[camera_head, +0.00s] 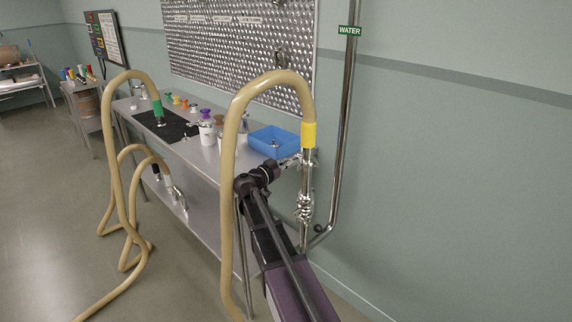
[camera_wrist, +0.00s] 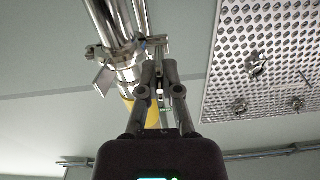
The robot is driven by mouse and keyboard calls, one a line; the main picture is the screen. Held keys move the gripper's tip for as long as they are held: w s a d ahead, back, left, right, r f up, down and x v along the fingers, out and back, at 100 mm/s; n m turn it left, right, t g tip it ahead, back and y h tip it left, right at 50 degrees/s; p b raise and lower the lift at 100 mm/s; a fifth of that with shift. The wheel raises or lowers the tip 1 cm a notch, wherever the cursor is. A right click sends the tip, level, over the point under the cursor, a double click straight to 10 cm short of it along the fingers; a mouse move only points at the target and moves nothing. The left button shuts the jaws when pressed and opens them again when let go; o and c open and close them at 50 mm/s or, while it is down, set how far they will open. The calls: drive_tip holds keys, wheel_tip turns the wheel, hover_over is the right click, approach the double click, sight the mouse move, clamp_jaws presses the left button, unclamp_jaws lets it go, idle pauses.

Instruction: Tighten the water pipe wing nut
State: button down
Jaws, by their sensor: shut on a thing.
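The steel water pipe (camera_head: 306,178) stands upright at the right end of the bench, with the yellow-ended hose (camera_head: 309,134) joined to its top. A steel clamp (camera_wrist: 128,60) rings this joint. It also shows in the head view (camera_head: 308,158), just below the yellow end. My gripper (camera_wrist: 158,50) reaches the clamp from the side. Its fingers are shut on the wing nut at the clamp's right side in the wrist view. The fingers hide most of the nut. A flat metal tab (camera_wrist: 104,78) sticks out on the clamp's other side. My gripper is small in the head view (camera_head: 291,160).
A blue bin (camera_head: 272,140) stands on the steel bench (camera_head: 200,150) behind my arm. The beige hose (camera_head: 232,130) arches close to my arm. A wall pipe with a WATER sign (camera_head: 349,30) rises at right. A perforated panel (camera_wrist: 265,60) is nearby.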

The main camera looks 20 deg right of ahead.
drive_tip(key=m, duration=0.4)
drive_tip(key=shift+m, duration=0.4)
drive_tip(key=m, duration=0.3)
drive_tip(key=shift+s+m, duration=0.1)
drive_tip(key=shift+m, duration=0.2)
drive_tip(key=m, duration=0.3)
drive_tip(key=shift+m, duration=2.1)
drive_tip(key=c, duration=0.8)
unclamp_jaws()
drive_tip(key=shift+v, duration=6)
